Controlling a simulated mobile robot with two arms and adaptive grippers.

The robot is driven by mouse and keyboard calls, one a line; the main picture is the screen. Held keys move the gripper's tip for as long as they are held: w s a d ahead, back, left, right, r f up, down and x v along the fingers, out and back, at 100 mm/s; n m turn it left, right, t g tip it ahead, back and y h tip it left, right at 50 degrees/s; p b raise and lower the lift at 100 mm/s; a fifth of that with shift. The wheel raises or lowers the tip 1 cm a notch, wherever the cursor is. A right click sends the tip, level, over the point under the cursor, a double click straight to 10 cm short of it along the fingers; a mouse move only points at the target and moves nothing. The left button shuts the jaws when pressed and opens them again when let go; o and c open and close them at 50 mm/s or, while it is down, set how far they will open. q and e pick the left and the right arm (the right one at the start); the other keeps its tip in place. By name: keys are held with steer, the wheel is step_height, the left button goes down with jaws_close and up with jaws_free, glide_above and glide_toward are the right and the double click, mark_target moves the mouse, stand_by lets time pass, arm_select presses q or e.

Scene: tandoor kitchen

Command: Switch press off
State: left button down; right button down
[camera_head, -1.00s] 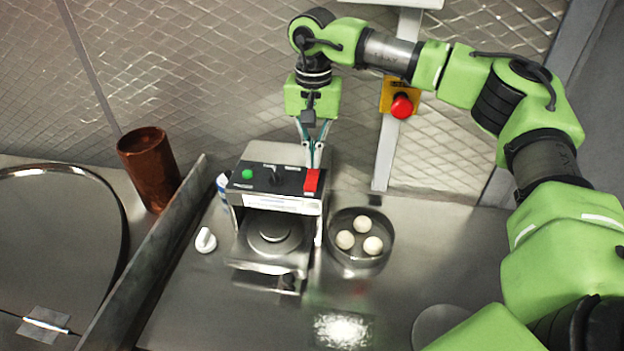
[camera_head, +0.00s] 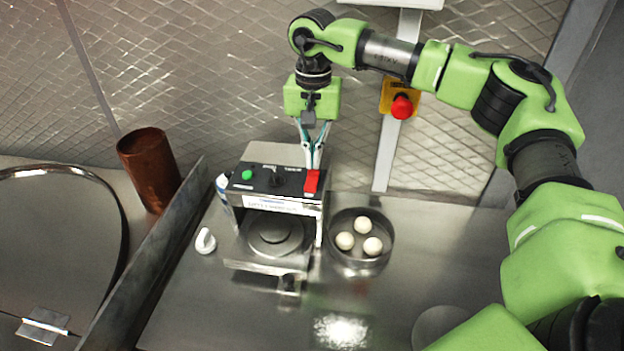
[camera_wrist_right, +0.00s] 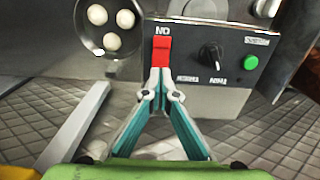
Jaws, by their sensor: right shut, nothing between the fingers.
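The press (camera_head: 282,206) stands on the steel counter, with a dark control panel (camera_head: 262,180) on top and its round plate (camera_head: 274,236) showing in front. The panel carries a green button (camera_head: 247,174), a black knob (camera_head: 277,179) and a red rocker switch (camera_head: 312,181). The red switch also shows in the right wrist view (camera_wrist_right: 161,51). My right gripper (camera_head: 315,166) points down, shut and empty. In the right wrist view its closed fingertips (camera_wrist_right: 160,72) are at the lower edge of the red switch and appear to touch it. My left gripper is not in view.
A dark round pan (camera_head: 361,262) with 3 dough balls sits right of the press. A white knob-shaped piece (camera_head: 205,241) lies left of it. A red emergency button (camera_head: 401,106) is on the wall.

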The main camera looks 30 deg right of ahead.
mark_target(313, 172)
steer(key=shift+f+b, duration=0.7)
steer(key=shift+f, duration=0.45)
stand_by(0.4)
steer(key=shift+r, duration=0.1)
steer(key=shift+r+p, duration=2.5)
steer(key=shift+r, duration=0.9)
